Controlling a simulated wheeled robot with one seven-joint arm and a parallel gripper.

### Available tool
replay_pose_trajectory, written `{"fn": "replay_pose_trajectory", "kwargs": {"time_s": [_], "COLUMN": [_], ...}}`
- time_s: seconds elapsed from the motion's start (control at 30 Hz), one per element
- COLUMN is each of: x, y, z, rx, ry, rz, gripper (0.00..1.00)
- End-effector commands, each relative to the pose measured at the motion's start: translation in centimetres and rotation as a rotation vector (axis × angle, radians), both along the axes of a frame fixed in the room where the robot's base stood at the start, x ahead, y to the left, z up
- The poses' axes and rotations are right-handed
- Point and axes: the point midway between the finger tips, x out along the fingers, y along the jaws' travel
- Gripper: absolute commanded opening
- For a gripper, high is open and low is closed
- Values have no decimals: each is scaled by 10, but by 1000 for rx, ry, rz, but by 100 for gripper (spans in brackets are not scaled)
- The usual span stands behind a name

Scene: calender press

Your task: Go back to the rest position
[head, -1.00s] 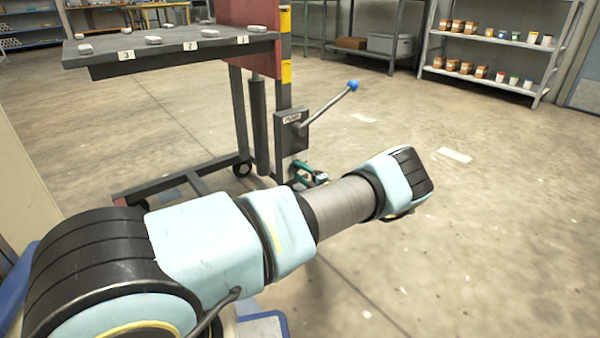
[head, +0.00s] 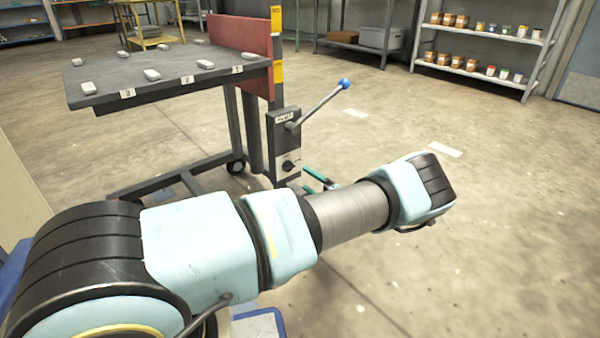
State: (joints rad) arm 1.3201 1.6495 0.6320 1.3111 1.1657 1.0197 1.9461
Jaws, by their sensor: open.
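My arm (head: 205,240) stretches from the lower left to the middle right, its wrist end (head: 420,190) over the open floor. My gripper (head: 320,180) shows only in part behind the forearm. Its green fingers stick out just below the lever panel and look apart, with nothing seen between them. Most of the gripper is hidden by the arm. The press's dark control panel (head: 284,140) carries a lever with a blue ball (head: 345,84), raised to the right. The gripper appears clear of the lever; contact with the panel cannot be told.
The grey press table (head: 130,75), with several pale blocks and number labels, stands at upper left on a wheeled frame (head: 160,187). A red board (head: 243,45) rises at its right edge. A shelf with jars (head: 485,67) stands at back right. The floor at right is clear.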

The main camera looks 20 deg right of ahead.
Motion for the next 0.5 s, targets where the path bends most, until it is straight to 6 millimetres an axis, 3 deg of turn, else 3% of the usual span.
{"fn": "replay_pose_trajectory", "kwargs": {"time_s": [0.2,0.5], "x": [-18,-20], "y": [-9,-10], "z": [0,0], "rx": [1,0], "ry": [0,0], "rz": [-1,0], "gripper": [81,81]}}
